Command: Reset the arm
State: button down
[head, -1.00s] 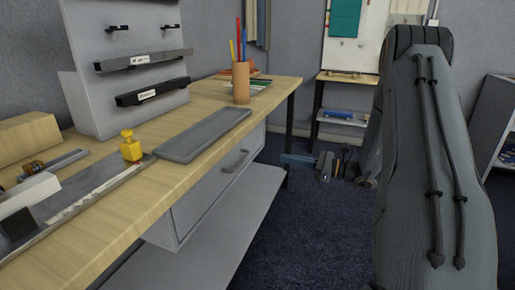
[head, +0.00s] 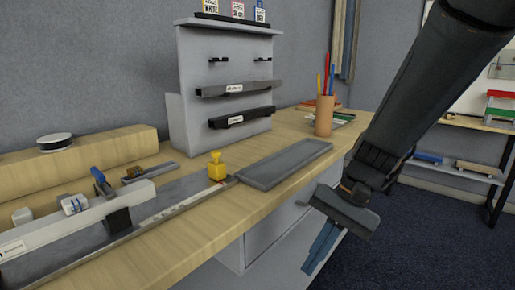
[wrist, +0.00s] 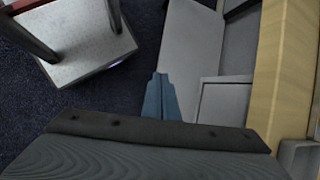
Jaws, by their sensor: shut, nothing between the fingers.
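My gripper (head: 324,246) hangs in front of the workbench in the head view, to the right of its front edge and pointing down. Its blue fingers are together, with nothing between them. In the wrist view, my gripper (wrist: 161,95) also shows its two fingers side by side, in front of the bench's grey lower shelf and drawer side. My dark arm comes down from the upper right of the head view.
The wooden workbench (head: 190,236) carries a grey tray (head: 285,163), a yellow knobbed block (head: 216,167), a pencil cup (head: 324,116) and a grey rack (head: 195,85). A shelf unit (head: 450,173) stands at the back right. Dark carpet (head: 400,240) is open at right.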

jog(key=s+d+r+n+t+h, duration=0.1)
jog(key=s+d+n+t+h, duration=0.15)
jog(key=s+n+h, duration=0.4)
jog(key=d+r+y+p, duration=0.1)
jog(key=d+r+p, duration=0.4)
jog(key=p, duration=0.8)
jog(key=shift+s+d+r, duration=0.15)
jog(key=shift+s+r, duration=0.15)
jog(key=shift+r, duration=0.6)
